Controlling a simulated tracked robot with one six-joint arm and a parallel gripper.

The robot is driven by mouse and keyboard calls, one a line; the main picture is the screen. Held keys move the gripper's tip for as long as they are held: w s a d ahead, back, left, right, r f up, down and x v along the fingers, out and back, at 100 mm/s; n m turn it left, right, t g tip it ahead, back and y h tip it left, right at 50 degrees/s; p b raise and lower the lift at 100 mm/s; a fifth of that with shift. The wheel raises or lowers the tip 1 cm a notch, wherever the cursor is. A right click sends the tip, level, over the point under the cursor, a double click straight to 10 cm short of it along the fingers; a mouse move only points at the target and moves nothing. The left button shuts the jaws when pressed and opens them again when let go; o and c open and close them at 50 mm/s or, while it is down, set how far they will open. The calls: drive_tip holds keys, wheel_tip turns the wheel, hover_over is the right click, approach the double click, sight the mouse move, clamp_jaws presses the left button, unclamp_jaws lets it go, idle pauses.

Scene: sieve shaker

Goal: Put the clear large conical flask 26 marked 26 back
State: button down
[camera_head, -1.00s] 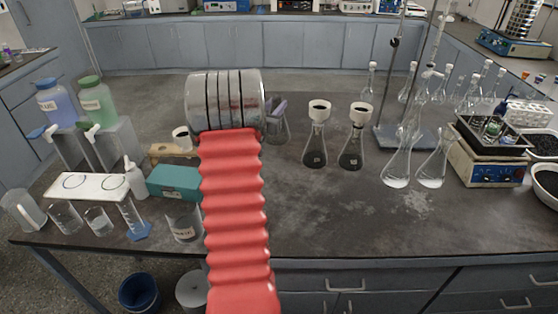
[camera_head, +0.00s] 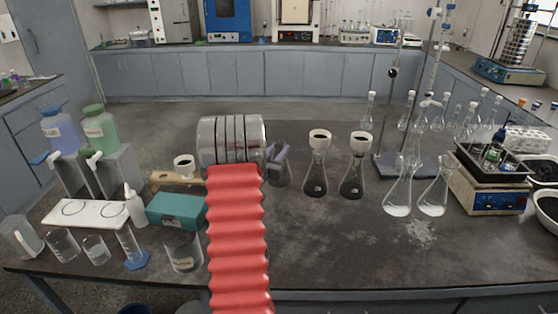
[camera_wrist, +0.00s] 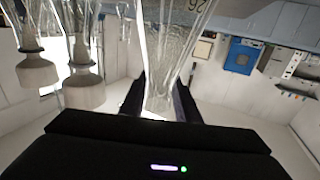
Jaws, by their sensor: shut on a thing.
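The clear conical flask (camera_wrist: 168,60) is between the dark fingers of my gripper (camera_wrist: 160,100) in the wrist view. Part of a mark reading 26 shows on its glass at the top edge. In the head view the flask (camera_head: 283,180) is just right of my arm, left of the two flasks with dark contents. My gripper (camera_head: 276,160) is shut on its upper part there. My arm hides part of both, and I cannot tell if the flask's base touches the bench.
Two funnel-topped flasks (camera_head: 316,178) (camera_head: 352,182) stand close to the right. Beyond them are clear flasks (camera_head: 398,195) and a stand (camera_head: 385,165). A teal box (camera_head: 175,210) lies left of my arm. The bench (camera_head: 320,245) is clear in front.

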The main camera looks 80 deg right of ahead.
drive_tip(key=shift+f, duration=1.9)
drive_tip(key=c, duration=1.3)
unclamp_jaws()
drive_tip(key=shift+c, duration=0.2)
drive_tip(key=w+a, duration=0.2)
drive_tip(key=a, duration=0.9)
drive_tip(key=shift+a, duration=0.4)
